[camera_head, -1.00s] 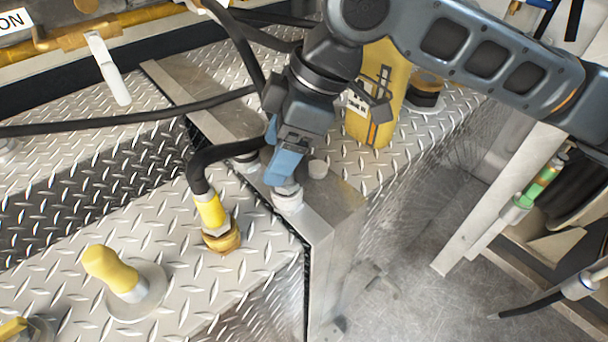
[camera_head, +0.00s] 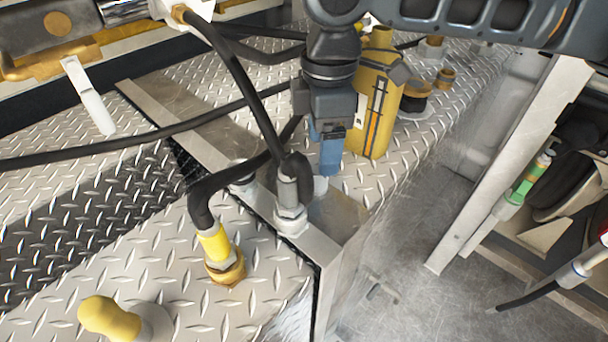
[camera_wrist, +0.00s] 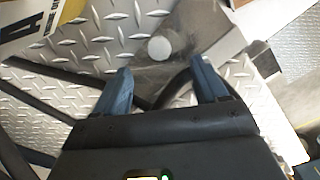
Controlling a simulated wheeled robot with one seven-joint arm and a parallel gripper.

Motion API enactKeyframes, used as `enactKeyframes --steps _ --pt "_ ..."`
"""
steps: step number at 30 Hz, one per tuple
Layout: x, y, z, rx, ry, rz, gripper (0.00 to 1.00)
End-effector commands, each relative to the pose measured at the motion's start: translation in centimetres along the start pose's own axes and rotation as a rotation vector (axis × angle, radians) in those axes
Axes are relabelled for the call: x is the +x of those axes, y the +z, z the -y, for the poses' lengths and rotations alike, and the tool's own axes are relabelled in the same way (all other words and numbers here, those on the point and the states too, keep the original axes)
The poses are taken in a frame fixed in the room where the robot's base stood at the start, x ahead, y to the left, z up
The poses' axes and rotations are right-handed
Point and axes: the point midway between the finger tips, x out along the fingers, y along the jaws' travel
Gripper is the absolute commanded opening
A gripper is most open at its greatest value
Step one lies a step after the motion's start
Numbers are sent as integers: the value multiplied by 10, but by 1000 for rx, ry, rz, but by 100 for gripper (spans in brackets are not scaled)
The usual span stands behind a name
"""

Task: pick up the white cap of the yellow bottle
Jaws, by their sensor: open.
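The yellow bottle (camera_head: 376,118) stands upright on the diamond plate at centre right, with dark and white markings on its side. A small round white cap (camera_wrist: 158,48) lies on a bare metal surface in the wrist view. In the head view the cap (camera_head: 320,186) is partly hidden behind a hose fitting. My gripper (camera_head: 329,168) points down just left of the bottle and above the cap. In the wrist view my gripper (camera_wrist: 164,67) is open and empty. The cap shows beyond the fingertips, in line with the gap between them, and looks apart from both.
A black hose with a metal fitting (camera_head: 290,212) rises close in front of the cap and gripper. Another hose ends in a yellow connector (camera_head: 215,245) to the left. A yellow knob (camera_head: 108,318) stands at lower left. Brown-topped parts (camera_head: 415,97) stand right of the bottle.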

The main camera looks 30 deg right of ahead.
Motion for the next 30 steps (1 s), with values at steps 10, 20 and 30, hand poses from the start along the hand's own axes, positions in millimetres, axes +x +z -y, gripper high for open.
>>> enactKeyframes --steps 10,20,30 --pt "27 3 0 2 -2 11 72" --pt "69 -3 2 2 -2 10 72" --pt "78 -3 2 2 0 10 72"
